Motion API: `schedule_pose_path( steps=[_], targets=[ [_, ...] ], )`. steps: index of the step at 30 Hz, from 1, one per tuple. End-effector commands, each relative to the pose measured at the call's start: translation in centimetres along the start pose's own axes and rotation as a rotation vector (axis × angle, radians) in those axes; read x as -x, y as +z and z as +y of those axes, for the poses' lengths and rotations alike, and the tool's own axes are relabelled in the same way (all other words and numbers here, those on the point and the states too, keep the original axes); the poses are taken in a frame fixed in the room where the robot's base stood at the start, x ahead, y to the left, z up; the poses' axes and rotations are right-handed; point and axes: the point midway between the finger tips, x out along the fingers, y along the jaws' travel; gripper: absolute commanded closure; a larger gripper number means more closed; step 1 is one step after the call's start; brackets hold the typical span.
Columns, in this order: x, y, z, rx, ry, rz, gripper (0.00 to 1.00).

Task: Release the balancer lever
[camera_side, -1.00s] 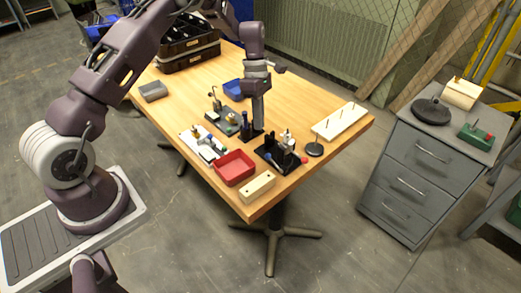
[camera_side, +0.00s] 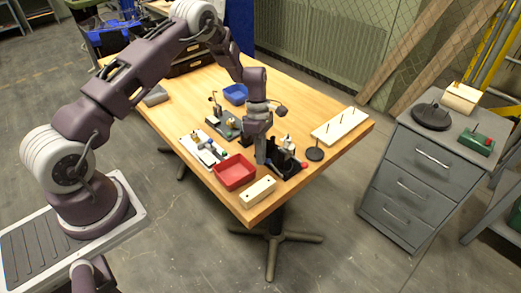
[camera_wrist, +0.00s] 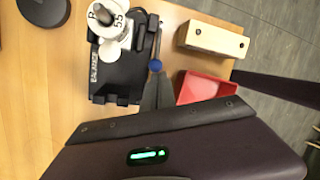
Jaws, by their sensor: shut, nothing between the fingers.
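The balancer is a black device (camera_wrist: 118,75) with "BALANCE" lettering on its side and a white numbered dial (camera_wrist: 110,22) on top. It also shows in the side view (camera_side: 287,158) near the front right of the table. Its lever appears as a thin rod with a blue ball knob (camera_wrist: 156,66) along the balancer's right side in the wrist view. My gripper (camera_wrist: 157,80) is shut and empty, its fingertips right at the blue knob; I cannot tell whether they touch it. In the side view my gripper (camera_side: 260,160) points down just left of the balancer, hiding the knob.
A red tray (camera_side: 234,172) and a pale wooden block (camera_side: 258,192) lie close to my gripper. Behind are a blue tray (camera_side: 235,93) and a grey fixture (camera_side: 222,126).

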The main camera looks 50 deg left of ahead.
Motion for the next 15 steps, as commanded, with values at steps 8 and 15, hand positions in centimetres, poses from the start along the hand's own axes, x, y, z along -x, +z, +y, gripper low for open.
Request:
schedule_pose_path(
  steps=[8,15],
  targets=[
    [0.11,0.09,-0.05,0.000,0.006,0.013,1.00],
    [0.47,0.34,-0.22,0.015,0.051,0.103,1.00]
  ],
)
